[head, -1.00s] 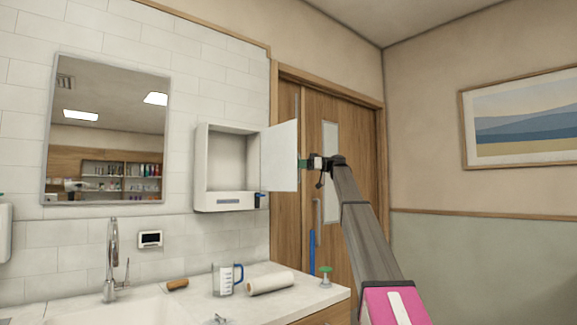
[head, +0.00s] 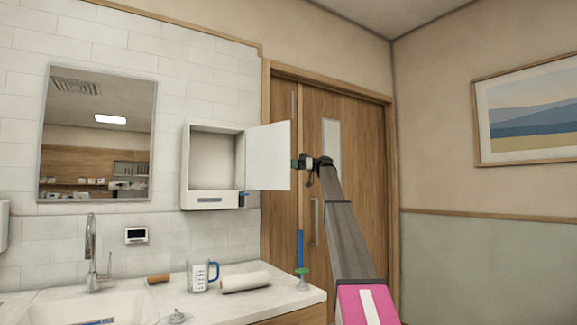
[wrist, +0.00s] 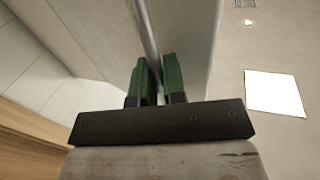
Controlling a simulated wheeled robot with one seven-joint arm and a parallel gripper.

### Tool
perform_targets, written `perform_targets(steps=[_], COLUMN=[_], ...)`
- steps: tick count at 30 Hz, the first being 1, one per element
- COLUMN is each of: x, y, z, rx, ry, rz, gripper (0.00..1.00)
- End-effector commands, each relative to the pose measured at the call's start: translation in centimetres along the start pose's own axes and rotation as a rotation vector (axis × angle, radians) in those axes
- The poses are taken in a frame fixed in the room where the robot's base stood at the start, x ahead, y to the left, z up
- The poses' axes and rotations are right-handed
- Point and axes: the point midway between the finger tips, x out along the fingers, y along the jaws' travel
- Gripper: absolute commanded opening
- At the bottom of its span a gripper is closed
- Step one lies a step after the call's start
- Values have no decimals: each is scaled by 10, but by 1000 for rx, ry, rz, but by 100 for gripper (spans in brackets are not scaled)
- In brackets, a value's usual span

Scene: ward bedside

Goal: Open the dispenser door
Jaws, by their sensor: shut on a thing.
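The white wall dispenser (head: 213,199) hangs to the right of the mirror, with its box open and its inside looking empty. Its white door (head: 268,157) is swung out to the right, and it also shows in the wrist view (wrist: 190,35). My gripper (head: 300,162) is at the door's free outer edge. In the wrist view its green fingers (wrist: 158,80) are closed on a thin grey bar, the door's handle (wrist: 147,35). The fingers hide part of the handle.
Below is a white counter (head: 235,304) with a sink, a tap (head: 91,252), a measuring jug (head: 203,276), a paper roll (head: 245,281) and a brown-handled brush (head: 158,279). A wooden room door (head: 355,200) stands behind my arm.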

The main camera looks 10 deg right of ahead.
Motion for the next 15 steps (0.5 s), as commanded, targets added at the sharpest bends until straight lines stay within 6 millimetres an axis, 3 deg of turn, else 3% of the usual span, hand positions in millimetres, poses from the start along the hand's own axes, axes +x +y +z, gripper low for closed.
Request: perform_targets(steps=[11,12,13,14,15], x=[2,2,2,2,2], y=[4,4,4,4,3], z=[-2,-2,-2,-2,-1], rx=[3,3,3,3,3], ry=[4,4,3,3,3], rz=[2,2,2,1,1], gripper=[0,18,28,35,35])
